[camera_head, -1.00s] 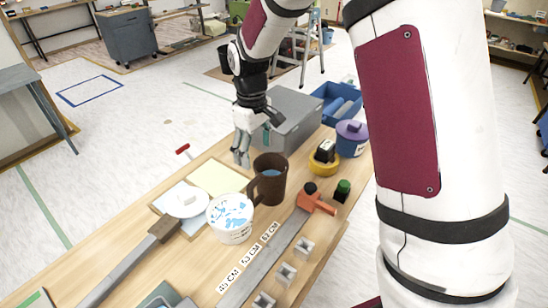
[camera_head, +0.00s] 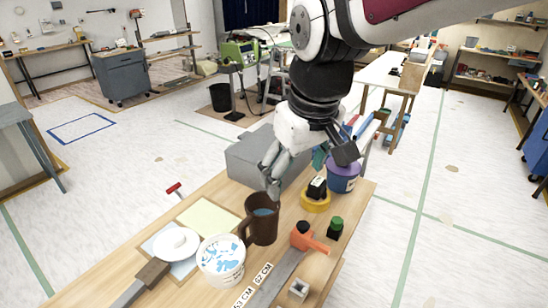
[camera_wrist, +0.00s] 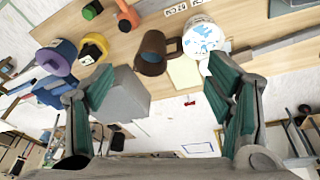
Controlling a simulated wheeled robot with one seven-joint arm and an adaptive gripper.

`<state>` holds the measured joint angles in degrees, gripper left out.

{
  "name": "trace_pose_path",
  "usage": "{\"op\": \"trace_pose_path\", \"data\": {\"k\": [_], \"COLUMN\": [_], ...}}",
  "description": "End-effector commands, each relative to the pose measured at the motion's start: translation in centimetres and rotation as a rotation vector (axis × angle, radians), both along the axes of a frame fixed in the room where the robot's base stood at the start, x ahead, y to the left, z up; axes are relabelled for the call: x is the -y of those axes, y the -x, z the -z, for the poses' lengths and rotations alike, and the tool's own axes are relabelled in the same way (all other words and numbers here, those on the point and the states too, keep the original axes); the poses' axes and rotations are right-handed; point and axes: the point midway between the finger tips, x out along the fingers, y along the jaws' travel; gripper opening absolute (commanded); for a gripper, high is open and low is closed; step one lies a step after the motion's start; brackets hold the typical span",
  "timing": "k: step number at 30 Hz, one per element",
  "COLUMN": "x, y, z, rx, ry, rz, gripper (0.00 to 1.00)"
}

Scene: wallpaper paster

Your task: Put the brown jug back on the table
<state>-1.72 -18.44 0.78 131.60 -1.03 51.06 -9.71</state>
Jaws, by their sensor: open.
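The brown jug (camera_head: 262,226) stands upright on the wooden table (camera_head: 330,252), with something blue inside it. Its handle is on the left, close to the white bucket with blue marks (camera_head: 221,259). My gripper (camera_head: 296,178) is above the table, over the grey box and a little behind the jug, apart from it. In the wrist view the jug (camera_wrist: 152,52) shows beyond the fingers, near the middle top. My gripper (camera_wrist: 163,95) is open there, with its green finger pads wide apart and nothing between them.
A grey box (camera_head: 243,163) stands behind the jug. A purple tub (camera_head: 343,177), yellow tape roll (camera_head: 316,203), green-capped item (camera_head: 335,228) and orange-handled tool (camera_head: 308,241) are to its right.

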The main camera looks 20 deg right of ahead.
Motion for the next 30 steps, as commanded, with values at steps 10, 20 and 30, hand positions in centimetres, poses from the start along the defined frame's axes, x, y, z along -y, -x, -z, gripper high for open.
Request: {"op": "trace_pose_path", "data": {"k": [10, 20, 30], "x": [1.1, 1.4, 1.4], "y": [8.3, 10.6, 10.5], "z": [-1.0, -0.6, -0.7], "rx": [0.117, 0.149, 0.148], "ry": [-0.052, -0.072, -0.071], "rz": [0.159, 0.208, 0.208], "gripper": [0.74, 0.74, 0.74]}}
